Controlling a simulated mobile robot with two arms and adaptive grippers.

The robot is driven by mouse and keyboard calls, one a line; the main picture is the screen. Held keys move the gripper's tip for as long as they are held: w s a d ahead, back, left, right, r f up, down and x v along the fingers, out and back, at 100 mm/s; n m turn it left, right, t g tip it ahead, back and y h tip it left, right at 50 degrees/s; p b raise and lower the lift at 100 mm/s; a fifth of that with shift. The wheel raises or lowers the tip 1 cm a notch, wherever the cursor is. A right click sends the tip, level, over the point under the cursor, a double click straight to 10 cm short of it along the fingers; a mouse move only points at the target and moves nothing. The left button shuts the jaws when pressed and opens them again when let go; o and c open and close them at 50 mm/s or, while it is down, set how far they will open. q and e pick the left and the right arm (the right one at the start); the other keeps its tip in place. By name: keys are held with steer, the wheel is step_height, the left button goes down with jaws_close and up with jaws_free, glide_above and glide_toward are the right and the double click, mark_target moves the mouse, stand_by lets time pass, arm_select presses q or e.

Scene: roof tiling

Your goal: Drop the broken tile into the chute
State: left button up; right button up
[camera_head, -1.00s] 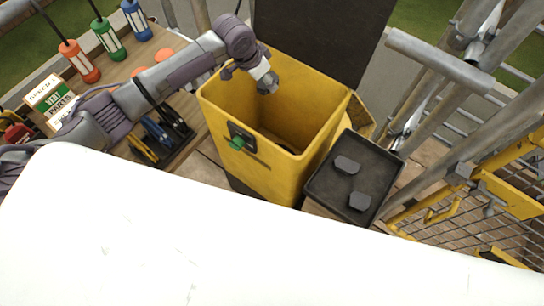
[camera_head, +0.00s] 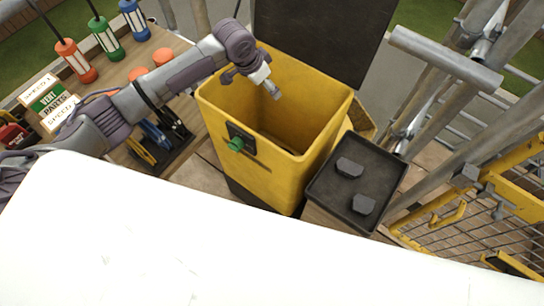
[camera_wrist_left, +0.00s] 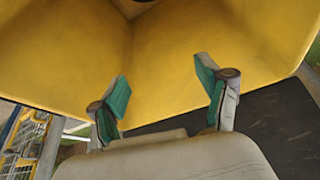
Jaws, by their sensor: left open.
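The yellow inner walls (camera_wrist_left: 190,30) of the chute fill much of that view. I see no broken tile in the gripper. The bottom of the chute is dark and mostly hidden. My right gripper is not in view.
A black tray (camera_head: 330,192) with two dark grey pieces (camera_head: 349,168) stands right of the chute. A dark upright panel (camera_head: 320,40) rises behind it. Scaffold tubes (camera_head: 445,60) and a yellow mesh gate (camera_head: 470,225) close the right side. A wooden bench (camera_head: 120,72) with lanterns lies left.

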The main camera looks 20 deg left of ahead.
arm_select(q)
steer(key=v, duration=1.2)
